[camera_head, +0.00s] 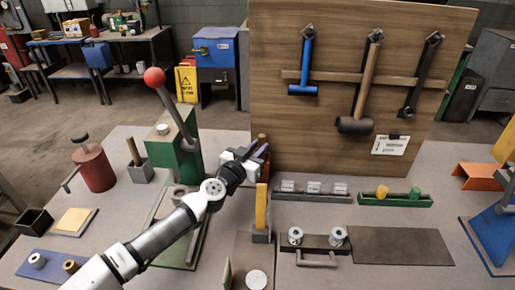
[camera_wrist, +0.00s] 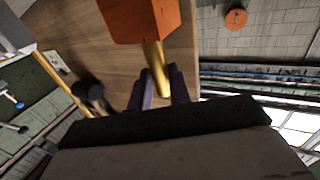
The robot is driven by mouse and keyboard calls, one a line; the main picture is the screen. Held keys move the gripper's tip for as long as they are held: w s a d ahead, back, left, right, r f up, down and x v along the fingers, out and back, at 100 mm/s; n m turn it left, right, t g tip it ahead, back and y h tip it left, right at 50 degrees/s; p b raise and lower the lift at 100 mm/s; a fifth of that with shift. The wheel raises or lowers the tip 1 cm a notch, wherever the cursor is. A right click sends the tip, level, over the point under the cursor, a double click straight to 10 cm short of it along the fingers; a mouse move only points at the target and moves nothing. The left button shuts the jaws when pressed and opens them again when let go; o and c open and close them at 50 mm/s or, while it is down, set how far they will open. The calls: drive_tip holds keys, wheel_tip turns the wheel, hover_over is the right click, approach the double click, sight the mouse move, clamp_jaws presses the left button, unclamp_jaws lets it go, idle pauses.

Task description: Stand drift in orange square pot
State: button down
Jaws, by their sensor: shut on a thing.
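The drift (camera_wrist: 159,75) is a brass-coloured rod. In the wrist view it lies between the purple fingers of my gripper (camera_wrist: 164,90), which is shut on it. One end of the drift runs to the edge of the orange square pot (camera_wrist: 140,20) and is hidden there. I cannot tell how deep it sits in the pot or whether it touches the bottom. In the head view my gripper (camera_head: 258,152) is in front of the wooden board, and a brownish end of the drift (camera_head: 262,138) shows just above it. The pot is mostly hidden there.
A yellow block (camera_head: 261,207) stands upright in a grey holder just in front of my gripper. A green machine with a red-knobbed lever (camera_head: 155,78) stands to the left. The wooden board (camera_head: 335,130) with hanging hammers rises behind. Small trays (camera_head: 310,188) lie to the right.

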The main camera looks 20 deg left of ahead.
drive_tip(key=shift+f+b, duration=0.55)
drive_tip(key=shift+f, duration=0.25)
drive_tip(key=c, duration=1.2)
unclamp_jaws()
drive_tip(key=shift+f, duration=0.1)
